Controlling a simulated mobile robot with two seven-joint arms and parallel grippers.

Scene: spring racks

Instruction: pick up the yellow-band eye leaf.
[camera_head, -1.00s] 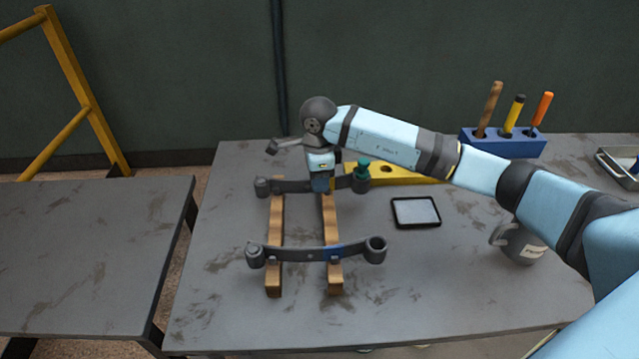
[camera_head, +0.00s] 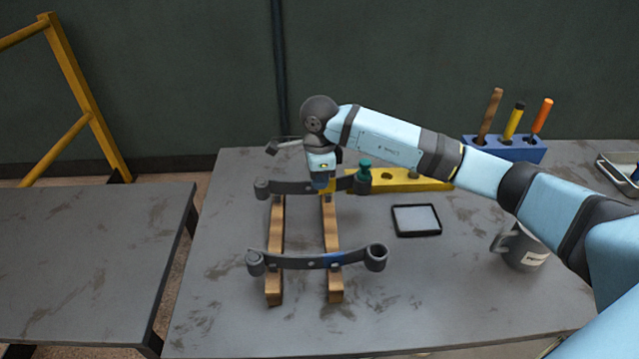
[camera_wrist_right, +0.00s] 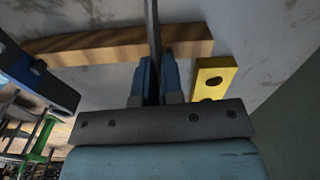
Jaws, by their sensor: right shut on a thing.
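The yellow-band eye leaf (camera_head: 290,188) is a dark grey bar with an eye at each end, at the back of the wooden rails. A bit of its yellow band shows beside the fingers. My right gripper (camera_head: 322,186) points down and is shut on the leaf near its middle. The leaf appears slightly above the rails, covering their far ends. In the right wrist view the leaf (camera_wrist_right: 153,30) runs between the blue fingers (camera_wrist_right: 155,82). A second leaf (camera_head: 300,262), with a blue band, lies across the front of the rails. My left gripper is out of view.
Two wooden rails (camera_head: 275,225) lie on the grey table. A yellow block with holes (camera_head: 425,184) and a green object (camera_head: 364,172) are close behind the leaf's right eye. A black-rimmed tray (camera_head: 416,220), a mug (camera_head: 522,248) and a blue tool holder (camera_head: 505,150) are to the right.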

